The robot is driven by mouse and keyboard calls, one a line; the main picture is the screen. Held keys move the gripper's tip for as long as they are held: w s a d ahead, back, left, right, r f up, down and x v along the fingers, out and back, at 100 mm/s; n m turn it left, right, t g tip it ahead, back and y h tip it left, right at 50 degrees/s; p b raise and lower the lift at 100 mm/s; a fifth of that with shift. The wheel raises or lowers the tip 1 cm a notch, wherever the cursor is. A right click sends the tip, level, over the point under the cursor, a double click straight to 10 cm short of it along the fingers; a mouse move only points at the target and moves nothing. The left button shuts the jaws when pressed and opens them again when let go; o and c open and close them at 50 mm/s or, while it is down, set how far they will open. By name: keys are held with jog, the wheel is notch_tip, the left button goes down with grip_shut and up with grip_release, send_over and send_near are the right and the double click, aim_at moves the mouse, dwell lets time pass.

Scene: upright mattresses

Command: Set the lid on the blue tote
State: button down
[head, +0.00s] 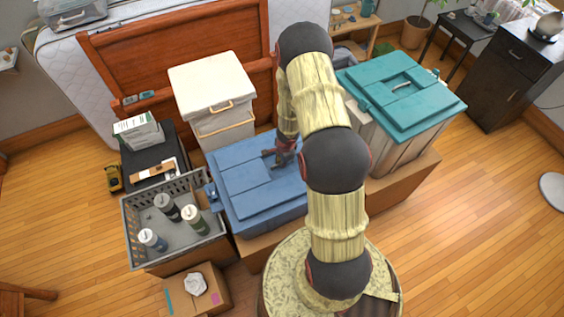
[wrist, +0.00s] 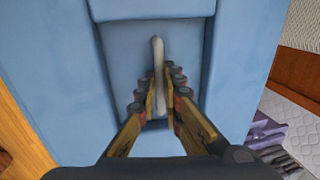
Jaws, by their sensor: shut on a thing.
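A flat blue lid (head: 250,183) with a recessed middle lies level at the center of the head view. It fills most of the wrist view (wrist: 58,60). My gripper (head: 283,155) is over the lid's recess. In the wrist view its two fingers (wrist: 163,100) are on either side of the pale bar handle (wrist: 158,65), shut on it. My arm covers the lid's right side in the head view.
A grey crate (head: 134,232) with several bottles stands close on the left. A cream-lidded bin (head: 212,82) stands behind, and a teal-lidded tote (head: 400,92) stands right. A cardboard box (head: 215,287) is in front. Bare floor (head: 460,230) lies to the right.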

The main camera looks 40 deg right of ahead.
jog(key=shift+f+b, duration=0.55)
jog(key=shift+f, duration=0.05)
jog(key=c, duration=1.9)
grip_release()
jog(key=shift+s+a+r, duration=0.1)
jog(key=shift+s+r, duration=0.1)
jog(key=shift+r, duration=1)
jog(key=shift+s+r, duration=0.2)
jog(key=shift+r, duration=1)
jog(key=shift+s+a+r, duration=0.1)
jog(key=shift+s+r, duration=0.1)
jog(key=shift+r, duration=1)
